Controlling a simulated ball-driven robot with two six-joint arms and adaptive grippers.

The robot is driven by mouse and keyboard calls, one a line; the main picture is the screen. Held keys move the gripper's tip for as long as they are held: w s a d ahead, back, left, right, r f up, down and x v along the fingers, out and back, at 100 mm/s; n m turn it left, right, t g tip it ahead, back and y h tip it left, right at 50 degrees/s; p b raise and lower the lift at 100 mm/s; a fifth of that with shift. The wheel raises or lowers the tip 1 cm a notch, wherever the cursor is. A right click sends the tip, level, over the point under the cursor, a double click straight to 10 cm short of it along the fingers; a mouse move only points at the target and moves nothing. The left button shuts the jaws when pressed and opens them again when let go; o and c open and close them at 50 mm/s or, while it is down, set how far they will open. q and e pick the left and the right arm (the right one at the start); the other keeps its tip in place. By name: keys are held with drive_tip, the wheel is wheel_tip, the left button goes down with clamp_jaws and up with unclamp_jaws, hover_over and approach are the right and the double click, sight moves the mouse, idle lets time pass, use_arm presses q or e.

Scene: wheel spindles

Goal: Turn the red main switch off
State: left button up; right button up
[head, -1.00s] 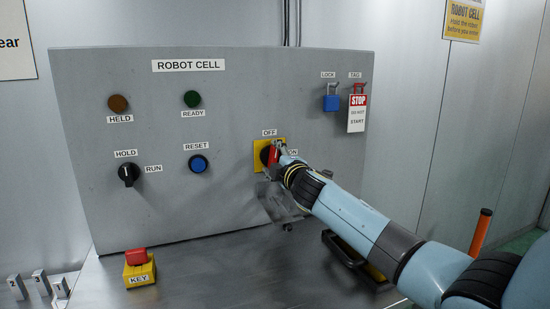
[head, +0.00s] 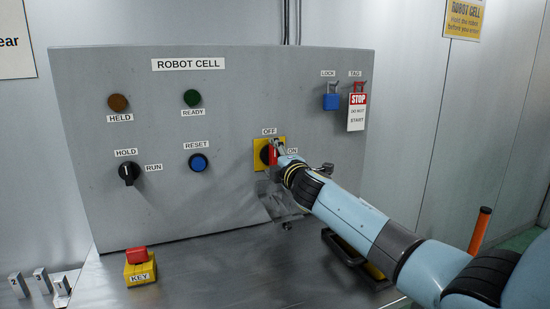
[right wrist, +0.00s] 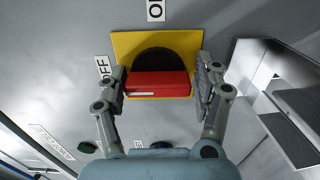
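The red main switch handle (right wrist: 158,84) sits on a black round base on a yellow plate (right wrist: 128,46). Its white mark is at the end toward the OFF label (right wrist: 104,68); the ON label (right wrist: 156,9) is off to its side. In the head view the red handle (head: 273,155) stands about upright under OFF, partly hidden by my gripper. My right gripper (right wrist: 162,86) is at the switch with its fingers apart, one near each end of the handle; firm contact cannot be told. My left gripper is not in view.
The grey panel also has a black HOLD/RUN knob (head: 129,174), a blue RESET button (head: 198,163), a blue lock (head: 331,102) and a STOP tag (head: 357,112) on hooks. A yellow key block (head: 139,272) with a red top stands on the bench.

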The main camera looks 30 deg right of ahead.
drive_tip(key=shift+o, duration=1.3)
drive_tip(key=shift+s, duration=0.1)
drive_tip(key=v, duration=1.2)
drive_tip(key=shift+r, duration=0.1)
